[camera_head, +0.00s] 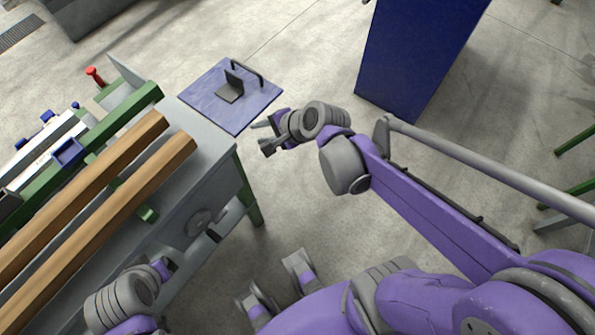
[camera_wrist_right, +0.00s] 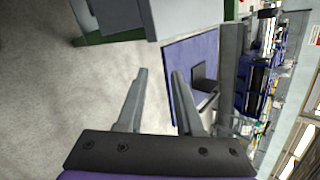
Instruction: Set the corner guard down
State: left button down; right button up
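The corner guard (camera_head: 230,90), a small dark L-shaped piece, rests on a blue square plate (camera_head: 204,97) with one leg flat and the other upright. It also shows in the right wrist view (camera_wrist_right: 204,84), beyond the fingers. My right gripper (camera_head: 263,137) is just off the plate's near right edge, apart from the guard. Its two fingers (camera_wrist_right: 156,88) are spread with nothing between them. My left gripper (camera_head: 168,267) is at the lower left beside the table; its fingers are not clear.
A dark bar handle (camera_head: 248,68) rises at the plate's far edge. A grey runout table (camera_head: 205,150) with green rails and two wooden beams (camera_head: 120,205) fills the left. A dark blue cabinet (camera_head: 415,55) stands at the back right. The floor between is clear.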

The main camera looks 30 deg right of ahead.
jog(key=s+d+f+n+g+h, duration=0.1)
jog(key=s+f+n+g+h, duration=0.2)
jog(key=s+n, duration=1.1)
jog(key=n+h, duration=0.1)
jog(key=n, duration=0.1)
jog(key=shift+s+d+n, duration=0.2)
jog(key=shift+n, duration=0.2)
jog(key=shift+f, duration=0.1)
notch_tip(320, 180, up, 7)
jog(key=w+p, duration=0.1)
jog(key=p, duration=0.5)
jog(key=shift+w+r+p, duration=0.2)
jog(key=shift+p, duration=0.15)
